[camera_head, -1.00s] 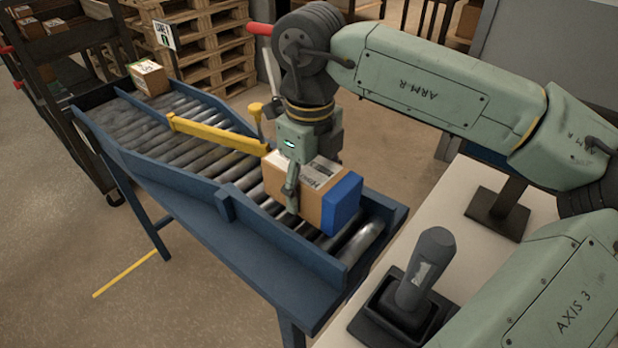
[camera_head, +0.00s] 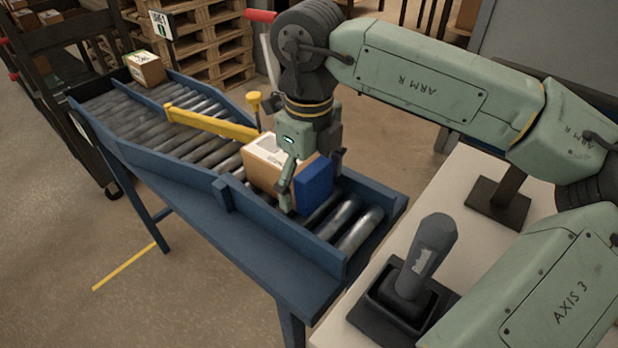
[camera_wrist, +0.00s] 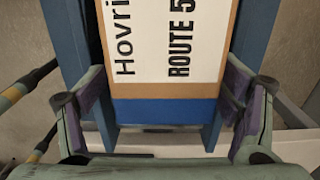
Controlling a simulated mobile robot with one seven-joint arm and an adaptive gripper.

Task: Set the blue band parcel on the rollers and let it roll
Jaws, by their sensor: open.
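The blue band parcel (camera_head: 270,160) is a brown box with a white label and a blue end (camera_head: 313,182). It sits on the roller conveyor (camera_head: 345,222), inside the blue side rails. My gripper (camera_head: 305,180) is over the near end of the parcel, its fingers open on either side. In the wrist view, the parcel's label (camera_wrist: 170,40) reads "Hovri" and "ROUTE 5". The open fingers of my gripper (camera_wrist: 165,105) flank the blue end there, with gaps showing beside the box.
A yellow bar (camera_head: 210,123) crosses the rollers just beyond the parcel. Another small box (camera_head: 146,68) sits at the conveyor's far end. A dark holder with a grey handheld device (camera_head: 425,260) stands on the pale table at right. Bare rollers lie behind the parcel.

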